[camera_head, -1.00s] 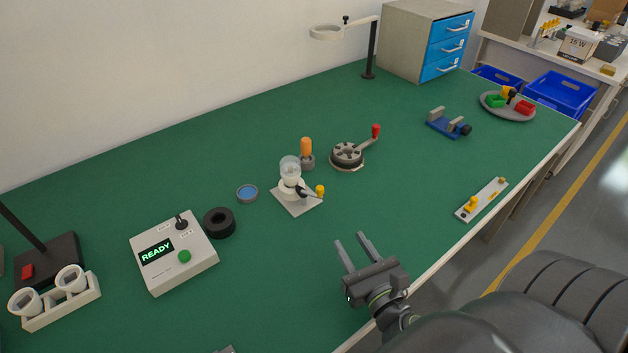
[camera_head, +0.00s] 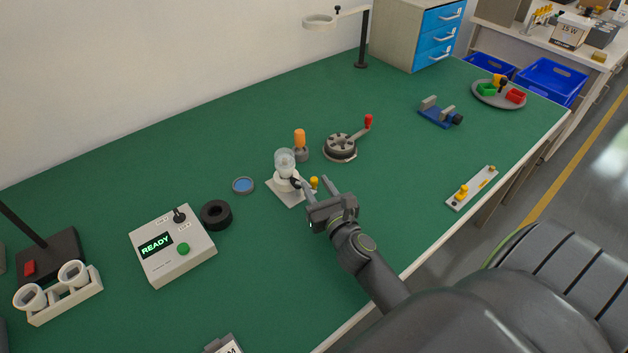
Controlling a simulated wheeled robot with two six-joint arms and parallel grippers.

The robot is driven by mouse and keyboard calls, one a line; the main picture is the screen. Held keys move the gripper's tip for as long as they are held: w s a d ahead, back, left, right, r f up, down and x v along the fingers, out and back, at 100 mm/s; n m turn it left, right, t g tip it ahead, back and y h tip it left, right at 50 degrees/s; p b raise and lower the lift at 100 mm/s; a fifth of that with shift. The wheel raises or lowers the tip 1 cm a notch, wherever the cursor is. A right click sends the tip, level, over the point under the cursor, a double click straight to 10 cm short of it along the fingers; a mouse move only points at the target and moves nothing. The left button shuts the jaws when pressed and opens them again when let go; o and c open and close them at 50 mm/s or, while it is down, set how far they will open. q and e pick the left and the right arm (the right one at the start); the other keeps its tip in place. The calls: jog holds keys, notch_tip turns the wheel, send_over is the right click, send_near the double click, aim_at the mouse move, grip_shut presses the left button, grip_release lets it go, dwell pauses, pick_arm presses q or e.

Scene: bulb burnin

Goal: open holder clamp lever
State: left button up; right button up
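The holder (camera_head: 286,184) stands on a light square base plate (camera_head: 287,199) in the middle of the green bench, with a clear bulb (camera_head: 285,161) upright in it. A black clamp lever (camera_head: 295,183) is at its right side, with a yellow knob (camera_head: 315,182) close by. My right gripper (camera_head: 317,186) is open, its two fingers pointing at the holder from the front right. One fingertip is close to the black lever; I cannot tell whether it touches. The gripper hides part of the plate. My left gripper is not identifiable in view.
A control box (camera_head: 172,246) reading READY, a black ring (camera_head: 216,214) and a blue disc (camera_head: 243,186) are left of the holder. An orange-handled tool (camera_head: 300,146) and a round fixture with a red-knobbed lever (camera_head: 341,148) stand just behind.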

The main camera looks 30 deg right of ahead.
jog(key=shift+w+d, duration=0.2)
jog(key=shift+w, duration=0.9)
grip_shut()
